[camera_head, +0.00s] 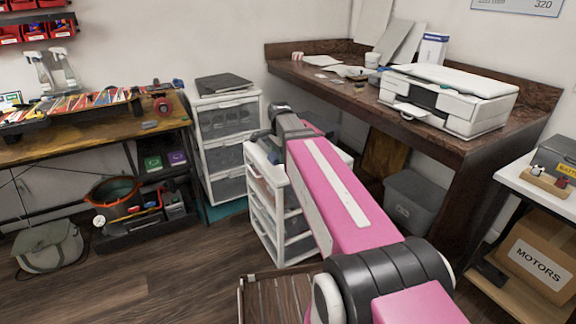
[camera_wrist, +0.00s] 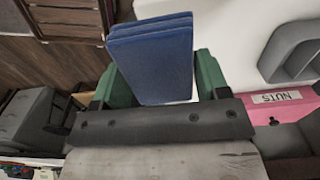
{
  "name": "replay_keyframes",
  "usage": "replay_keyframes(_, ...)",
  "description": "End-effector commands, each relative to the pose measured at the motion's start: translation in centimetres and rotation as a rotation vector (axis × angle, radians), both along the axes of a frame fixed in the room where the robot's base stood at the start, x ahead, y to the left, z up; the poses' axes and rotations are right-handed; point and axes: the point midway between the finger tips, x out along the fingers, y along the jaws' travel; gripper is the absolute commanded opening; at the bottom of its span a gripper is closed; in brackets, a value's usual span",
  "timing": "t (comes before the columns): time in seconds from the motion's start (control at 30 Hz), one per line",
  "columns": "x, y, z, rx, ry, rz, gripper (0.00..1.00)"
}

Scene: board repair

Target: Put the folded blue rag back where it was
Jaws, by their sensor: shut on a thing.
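The folded blue rag (camera_wrist: 152,60) shows in the wrist view as a flat stack of layers. My gripper (camera_wrist: 155,85) has its two green fingers on either side of the rag and is shut on it. The rag's lower end is hidden behind the dark bar of the gripper. In the head view my pink arm reaches away over a white drawer unit (camera_head: 264,205). The gripper's fingers and the rag cannot be made out in the head view.
A taller drawer unit (camera_head: 227,130) stands behind, left of my arm. A dark desk (camera_head: 340,95) with a printer (camera_head: 450,95) is at the right. A wooden slatted thing (camera_head: 285,295) is low in front. In the wrist view, a pink bin labelled NUTS (camera_wrist: 280,115) is at the right.

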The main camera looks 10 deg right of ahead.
Motion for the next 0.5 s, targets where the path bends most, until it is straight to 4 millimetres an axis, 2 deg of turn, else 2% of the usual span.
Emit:
replay_keyframes(0.03, 1.3, -0.7, -0.7, -0.001, 0.002, -0.001, 0.46)
replay_keyframes(0.2, 3.9, -2.7, -2.7, 0.0, 0.001, 0.0, 0.46)
replay_keyframes(0.33, 5.2, -3.7, -3.7, -0.001, 0.002, 0.001, 0.46)
replay_keyframes(0.5, 5.7, -4.3, -4.3, 0.0, 0.0, 0.002, 0.46)
